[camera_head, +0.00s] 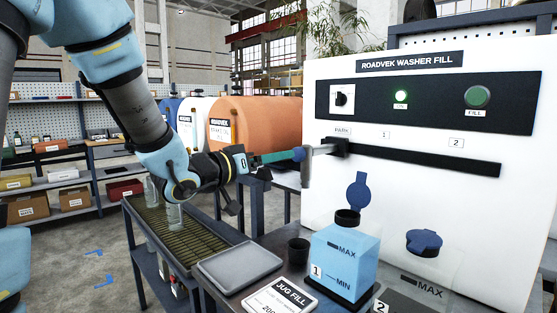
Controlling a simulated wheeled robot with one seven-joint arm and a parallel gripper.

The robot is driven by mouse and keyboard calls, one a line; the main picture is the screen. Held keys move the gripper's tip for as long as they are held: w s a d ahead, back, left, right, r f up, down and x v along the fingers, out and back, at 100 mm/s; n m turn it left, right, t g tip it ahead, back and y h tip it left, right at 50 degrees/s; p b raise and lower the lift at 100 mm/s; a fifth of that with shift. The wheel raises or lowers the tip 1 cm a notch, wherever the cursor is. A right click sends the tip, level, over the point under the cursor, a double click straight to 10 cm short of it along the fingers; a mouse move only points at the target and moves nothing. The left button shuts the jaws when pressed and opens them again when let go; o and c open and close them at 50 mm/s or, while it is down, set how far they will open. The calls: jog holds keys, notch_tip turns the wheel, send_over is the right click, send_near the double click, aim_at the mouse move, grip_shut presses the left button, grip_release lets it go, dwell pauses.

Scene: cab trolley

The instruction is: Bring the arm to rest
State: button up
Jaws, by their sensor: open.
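My arm (132,105) reaches in from the upper left, bent down at the wrist. Whether the jaws touch the handle cannot be told. Tank 2's blue cap (424,242) is down.
A grey tray (240,265), a black cup (298,251) and a jug fill sign (280,300) lie in front. Clear bottles stand on a ribbed trolley (205,245) below my wrist. An orange drum (255,120) stands behind. The floor at left is free.

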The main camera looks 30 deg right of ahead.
dwell(0.3)
jog(key=w+a+f+n+t+y, duration=0.1)
jog(key=w+a+f+n+y, duration=0.15)
jog(key=a+f+y, duration=0.4)
jog(key=w+a+f+n+t+y, duration=0.2)
jog(key=w+a+f, duration=0.15)
jog(key=a, duration=0.55)
jog(key=w+a+f+n+t+y, duration=0.1)
jog(key=w+a+f+n+y, duration=0.15)
jog(key=a+f+y, duration=0.4)
jog(key=s+a+f+n+g+y, duration=0.1)
jog(key=s+a+f+g, duration=0.1)
jog(key=s+a, duration=0.4)
jog(key=s+a+f+n+g+y, duration=0.1)
jog(key=s+a+f+n+g, duration=0.1)
jog(key=s+a+g, duration=0.3)
jog(key=s+a, duration=0.2)
jog(key=a, duration=0.2)
jog(key=shift+f, duration=0.3)
jog(key=shift+a, duration=0.1)
